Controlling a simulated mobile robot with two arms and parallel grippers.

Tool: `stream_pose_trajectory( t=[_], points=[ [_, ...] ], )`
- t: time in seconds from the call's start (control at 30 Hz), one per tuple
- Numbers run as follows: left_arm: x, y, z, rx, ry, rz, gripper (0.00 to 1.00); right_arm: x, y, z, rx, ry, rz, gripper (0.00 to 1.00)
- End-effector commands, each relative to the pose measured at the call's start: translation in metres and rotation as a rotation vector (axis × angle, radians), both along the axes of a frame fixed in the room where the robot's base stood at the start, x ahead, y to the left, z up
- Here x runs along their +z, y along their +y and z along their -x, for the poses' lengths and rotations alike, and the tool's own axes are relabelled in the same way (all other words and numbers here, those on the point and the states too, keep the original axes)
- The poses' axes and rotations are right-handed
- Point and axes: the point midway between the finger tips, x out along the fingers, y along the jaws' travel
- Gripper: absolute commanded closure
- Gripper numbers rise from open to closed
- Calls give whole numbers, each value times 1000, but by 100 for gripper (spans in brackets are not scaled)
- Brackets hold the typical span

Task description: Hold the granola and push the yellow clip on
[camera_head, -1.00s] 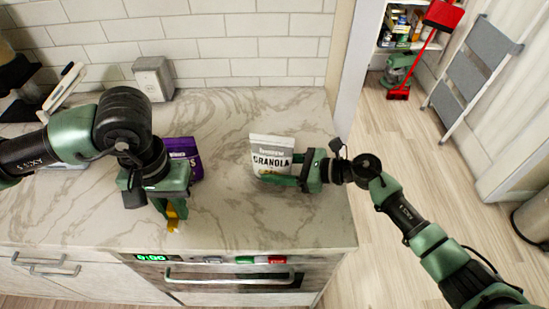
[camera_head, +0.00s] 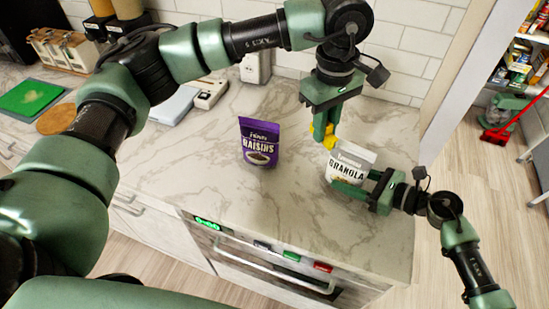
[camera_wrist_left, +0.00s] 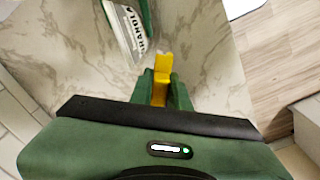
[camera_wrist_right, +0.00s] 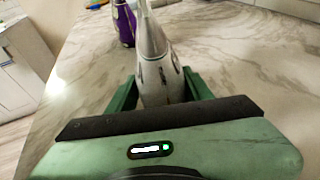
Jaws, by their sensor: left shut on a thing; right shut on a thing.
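The white granola bag (camera_head: 352,160) stands upright on the counter near its right end. My right gripper (camera_head: 352,192) is shut on its lower part from the right. In the right wrist view the bag (camera_wrist_right: 160,65) rises between the fingers (camera_wrist_right: 162,90). My left gripper (camera_head: 322,128) is shut on the yellow clip (camera_head: 330,140) and points down, behind and to the left of the bag's top. In the left wrist view the clip (camera_wrist_left: 161,75) sticks out past the fingers (camera_wrist_left: 163,88), apart from the granola bag (camera_wrist_left: 125,32).
A purple raisins bag (camera_head: 259,143) stands on the marble counter (camera_head: 200,170), left of the granola. A green board (camera_head: 30,97), a wooden disc (camera_head: 56,119) and a white device (camera_head: 211,92) lie further left. The tiled wall (camera_head: 405,50) bounds the back.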

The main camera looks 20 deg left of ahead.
Motion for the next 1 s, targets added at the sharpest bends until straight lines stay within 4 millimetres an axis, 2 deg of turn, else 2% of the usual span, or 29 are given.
stream_pose_trajectory(
  t=[0.03, 0.1, 0.3, 0.43, 0.8, 1.0],
  points=[
    [11, -18, -10, 89, -1, 2, 100, -3, -1, 0, -3, 1, 5, 72],
    [22, -36, -19, 208, 3, 2, 100, -3, -2, 0, -3, 1, 5, 72],
    [42, -66, -31, 425, 11, 0, 100, -3, -2, 0, -3, 1, 6, 72],
    [46, -72, -33, 471, 14, -1, 100, -3, -2, 0, -3, 1, 6, 72],
    [46, -73, -33, 475, 13, -2, 100, -3, -2, 0, -2, 1, 5, 72],
    [39, -72, -33, 475, 14, -2, 100, -3, -1, 0, -2, 1, 5, 72]
  ],
)
